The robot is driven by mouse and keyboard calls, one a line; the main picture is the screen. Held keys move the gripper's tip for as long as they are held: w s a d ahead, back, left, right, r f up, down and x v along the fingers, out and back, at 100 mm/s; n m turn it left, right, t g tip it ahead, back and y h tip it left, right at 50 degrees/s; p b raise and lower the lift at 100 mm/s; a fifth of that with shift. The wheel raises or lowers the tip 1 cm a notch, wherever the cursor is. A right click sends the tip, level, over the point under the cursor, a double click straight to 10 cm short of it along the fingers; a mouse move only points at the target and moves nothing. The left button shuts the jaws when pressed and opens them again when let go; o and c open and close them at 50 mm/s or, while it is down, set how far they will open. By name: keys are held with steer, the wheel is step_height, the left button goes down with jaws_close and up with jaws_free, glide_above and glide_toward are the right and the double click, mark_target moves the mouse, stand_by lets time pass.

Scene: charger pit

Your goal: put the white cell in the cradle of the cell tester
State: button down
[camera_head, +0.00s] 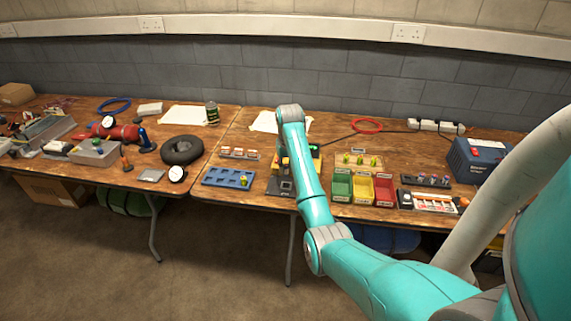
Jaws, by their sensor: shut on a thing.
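My arm reaches over the bench, and its wrist is above a small dark device (280,187) with a grey square on its front, possibly the cell tester. My gripper is hidden behind my own arm link, so its fingers and anything between them do not show. I cannot make out the white cell. The cradle is not distinguishable either; my arm covers the right part of the device. Yellow and black parts show just behind the arm, too small to name.
A blue tray (215,176) with one yellow-green item and a small rack (239,153) lie left of the arm. Green (342,186), yellow (362,189) and red (383,190) bins stand to the right. A blue box (478,160) is far right. A black ring (182,150) lies left.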

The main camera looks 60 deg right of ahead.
mark_target(286, 175)
steer(key=shift+f, duration=2.55)
steer(key=shift+f, duration=0.95)
steer(key=c, duration=0.9)
jaws_free()
steer(key=shift+r, duration=3.5)
